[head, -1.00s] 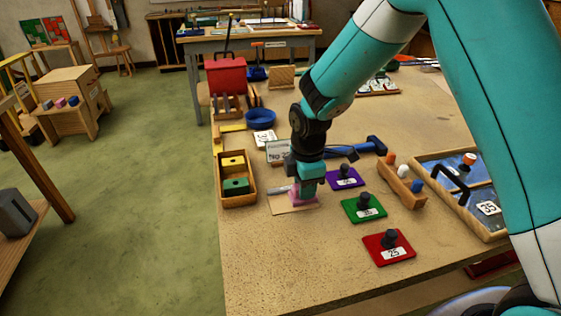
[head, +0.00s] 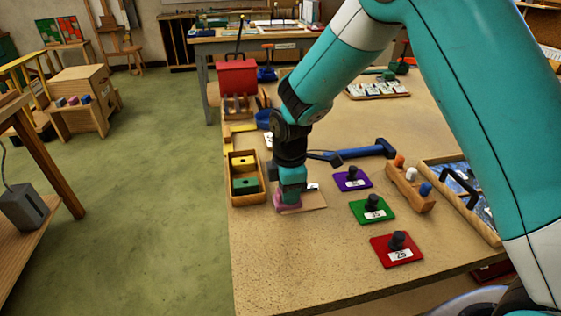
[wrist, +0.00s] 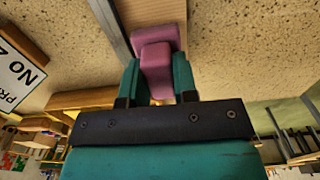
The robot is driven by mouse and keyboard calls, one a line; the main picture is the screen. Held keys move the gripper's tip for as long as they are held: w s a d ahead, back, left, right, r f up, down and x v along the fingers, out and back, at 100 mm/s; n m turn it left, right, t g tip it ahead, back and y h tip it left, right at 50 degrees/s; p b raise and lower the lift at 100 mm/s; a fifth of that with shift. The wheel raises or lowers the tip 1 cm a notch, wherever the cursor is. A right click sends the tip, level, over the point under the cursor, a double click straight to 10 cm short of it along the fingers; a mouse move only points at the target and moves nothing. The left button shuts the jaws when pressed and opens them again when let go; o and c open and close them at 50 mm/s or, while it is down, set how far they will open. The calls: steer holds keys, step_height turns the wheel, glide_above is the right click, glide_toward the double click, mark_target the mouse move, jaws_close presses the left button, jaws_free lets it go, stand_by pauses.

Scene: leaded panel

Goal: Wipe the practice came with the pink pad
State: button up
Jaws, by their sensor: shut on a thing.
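The pink pad (head: 287,208) is held in my gripper (head: 291,193), low over the left end of a small light-wood board (head: 314,201). In the wrist view the pad (wrist: 158,50) sits between the two teal fingers of my gripper (wrist: 157,85), which are shut on its raised grip. A long grey strip (wrist: 108,22), which looks like the practice came, runs close beside the pad there. I cannot tell whether pad and strip touch. In the head view my gripper hides most of the strip.
A wooden tray with yellow and green blocks (head: 229,195) stands close left of my gripper. Purple (head: 352,181), green (head: 372,211) and red (head: 397,251) knobbed plates lie to the right. A blue-handled tool (head: 365,152) lies behind. The front left tabletop is clear.

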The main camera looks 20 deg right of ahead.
steer(key=shift+a, duration=0.45)
steer(key=shift+r+p, duration=0.35)
steer(key=shift+p, duration=0.15)
step_height(320, 180, up, 2)
steer(key=shift+r+p, duration=0.15)
steer(key=shift+p, duration=0.2)
step_height(320, 180, up, 5)
steer(key=p, duration=0.4)
steer(key=shift+r, duration=0.15)
